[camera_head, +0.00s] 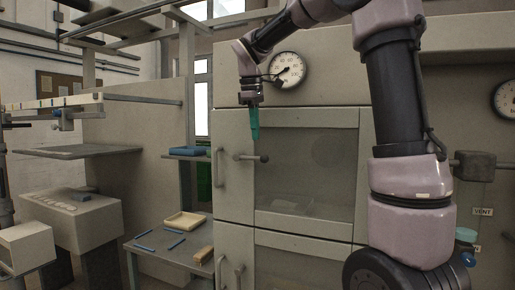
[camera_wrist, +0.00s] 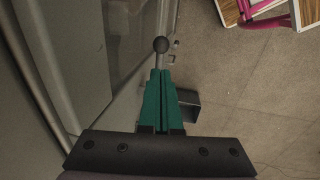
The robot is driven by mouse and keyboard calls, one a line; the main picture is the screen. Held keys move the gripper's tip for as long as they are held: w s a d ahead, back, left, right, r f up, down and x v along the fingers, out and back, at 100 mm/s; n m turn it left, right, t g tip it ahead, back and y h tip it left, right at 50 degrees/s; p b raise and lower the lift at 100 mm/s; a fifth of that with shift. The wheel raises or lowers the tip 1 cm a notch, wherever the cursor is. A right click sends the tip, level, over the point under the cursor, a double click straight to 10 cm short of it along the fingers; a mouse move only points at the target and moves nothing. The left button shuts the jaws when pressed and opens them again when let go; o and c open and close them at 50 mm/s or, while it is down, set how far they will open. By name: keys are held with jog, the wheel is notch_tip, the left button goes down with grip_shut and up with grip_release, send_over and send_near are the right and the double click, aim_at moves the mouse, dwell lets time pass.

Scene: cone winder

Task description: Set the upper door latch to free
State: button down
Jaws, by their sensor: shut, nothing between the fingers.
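The upper door latch (camera_head: 250,158) is a short bar with a dark ball knob at its right end. It lies about level on the left frame of the upper door (camera_head: 305,120), beside the window. In the wrist view the latch knob (camera_wrist: 161,44) shows just beyond the fingertips. My gripper (camera_head: 255,140) points down with its teal fingers shut and empty, above the latch near its knob end. In the wrist view my gripper (camera_wrist: 161,72) has its fingers together. I cannot tell whether the tips touch the latch.
A pull handle (camera_head: 218,168) stands on the frame left of the latch. A gauge (camera_head: 288,70) is above the door. A low table (camera_head: 165,246) with a tray (camera_head: 187,222) stands at the lower left. A pink-framed object (camera_wrist: 265,12) is on the floor.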

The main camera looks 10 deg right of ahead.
aim_at(257, 158)
jog(key=shift+w+d+f, duration=0.1)
jog(key=shift+w+f, duration=0.05)
jog(key=shift+f, duration=0.7)
jog(key=shift+w+d+f, duration=0.1)
jog(key=shift+f, duration=0.8)
jog(key=shift+w+d+f, duration=0.1)
jog(key=shift+w+f, duration=0.05)
jog(key=shift+f, duration=0.7)
jog(key=shift+d+f, duration=0.1)
jog(key=shift+f, duration=0.55)
jog(key=shift+r, duration=0.1)
